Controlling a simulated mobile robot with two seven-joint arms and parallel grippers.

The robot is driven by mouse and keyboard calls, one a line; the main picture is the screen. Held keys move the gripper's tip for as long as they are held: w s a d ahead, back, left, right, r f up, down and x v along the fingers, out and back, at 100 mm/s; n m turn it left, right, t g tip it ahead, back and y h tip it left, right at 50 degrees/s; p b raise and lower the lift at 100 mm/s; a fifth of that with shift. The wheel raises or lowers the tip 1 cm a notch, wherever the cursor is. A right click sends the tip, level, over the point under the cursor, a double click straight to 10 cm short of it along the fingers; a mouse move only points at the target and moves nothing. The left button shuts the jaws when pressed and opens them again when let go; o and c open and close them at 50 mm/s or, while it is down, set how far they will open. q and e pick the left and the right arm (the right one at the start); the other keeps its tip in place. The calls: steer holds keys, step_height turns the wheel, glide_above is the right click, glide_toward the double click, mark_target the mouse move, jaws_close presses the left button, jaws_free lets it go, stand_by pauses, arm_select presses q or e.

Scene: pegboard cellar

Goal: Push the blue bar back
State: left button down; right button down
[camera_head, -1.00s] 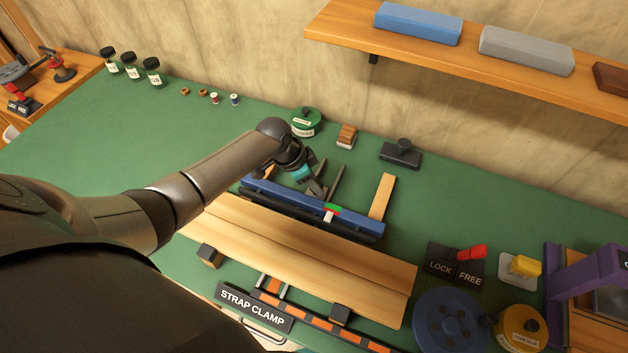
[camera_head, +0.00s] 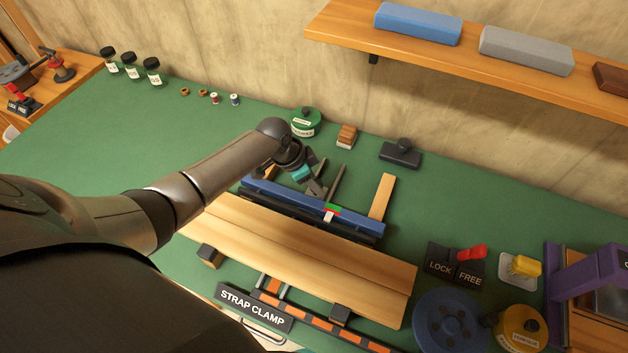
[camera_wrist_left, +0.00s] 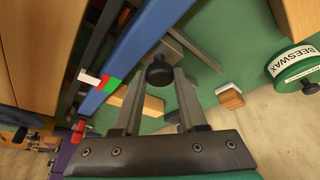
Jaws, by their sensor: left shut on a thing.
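The long blue bar (camera_head: 280,202) lies along the back of the dark rail (camera_head: 268,208) behind the wooden boards. A green and red mark (camera_head: 333,208) sits on it, with a white pointer (camera_head: 329,216) in front; both also show in the left wrist view, the mark (camera_wrist_left: 106,87) beside the pointer (camera_wrist_left: 89,78). My left gripper (camera_head: 320,190) is at the bar's back side. In the left wrist view, its fingers (camera_wrist_left: 160,85) are shut on a black knob (camera_wrist_left: 159,72) close to the blue bar (camera_wrist_left: 135,52). The knob is hidden in the head view. My right gripper is out of view.
Wooden boards (camera_head: 300,245) lie in front of the bar. A wooden strip (camera_head: 382,195) and a black-handled block (camera_head: 400,155) are at the right and back. A green tin (camera_head: 305,122) and small wooden block (camera_head: 346,136) stand behind. Green bench top is free between them.

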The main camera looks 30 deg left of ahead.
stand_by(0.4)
arm_select(q)
steer(key=shift+w+f+b, duration=0.1)
steer(key=shift+w+b, duration=0.5)
steer(key=w+b, duration=0.3)
steer(key=w, duration=0.2)
steer(key=shift+a+f+b, duration=0.1)
steer(key=shift+a+b, duration=0.05)
steer(key=shift+b, duration=0.2)
steer(key=shift+w+r+b, duration=0.2)
steer(key=shift+w+b, duration=0.2)
steer(key=shift+w, duration=0.15)
steer(key=c, duration=0.7)
jaws_free()
steer(key=shift+c, duration=0.2)
